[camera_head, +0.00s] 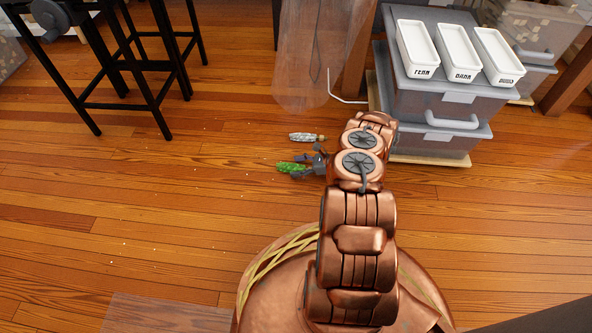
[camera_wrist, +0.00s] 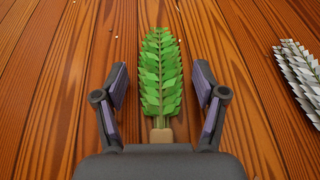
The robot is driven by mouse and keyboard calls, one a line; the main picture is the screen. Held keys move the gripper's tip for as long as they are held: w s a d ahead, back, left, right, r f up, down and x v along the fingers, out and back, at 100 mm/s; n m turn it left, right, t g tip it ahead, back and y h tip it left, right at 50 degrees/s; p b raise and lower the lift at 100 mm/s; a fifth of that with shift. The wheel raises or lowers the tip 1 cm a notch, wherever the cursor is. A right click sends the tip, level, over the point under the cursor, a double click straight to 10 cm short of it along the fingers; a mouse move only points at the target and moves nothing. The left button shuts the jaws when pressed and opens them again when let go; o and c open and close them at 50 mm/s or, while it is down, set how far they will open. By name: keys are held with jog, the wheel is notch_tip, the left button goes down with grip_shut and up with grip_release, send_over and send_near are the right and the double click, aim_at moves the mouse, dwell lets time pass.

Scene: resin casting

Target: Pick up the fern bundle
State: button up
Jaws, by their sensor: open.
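The fern bundle is a green leafy sprig with a tan wrapped stem. It lies on the wooden floor, left of my arm in the head view (camera_head: 290,168). In the wrist view the fern bundle (camera_wrist: 160,75) is in the middle, its tip pointing away and its tan stem end close to my palm. My gripper (camera_wrist: 160,88) is open, with one finger on each side of the fern bundle and a gap on both sides. In the head view my gripper (camera_head: 303,166) is small and partly hidden by my arm.
A grey-white leafy bundle (camera_head: 305,137) lies just beyond the fern, also at the wrist view's right edge (camera_wrist: 300,75). Grey drawers (camera_head: 430,105) with three labelled white trays (camera_head: 457,52) stand to the right. A black stool (camera_head: 120,65) stands upper left. Floor to the left is clear.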

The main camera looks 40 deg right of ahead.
jog(key=c, duration=1.1)
jog(key=shift+r, duration=0.15)
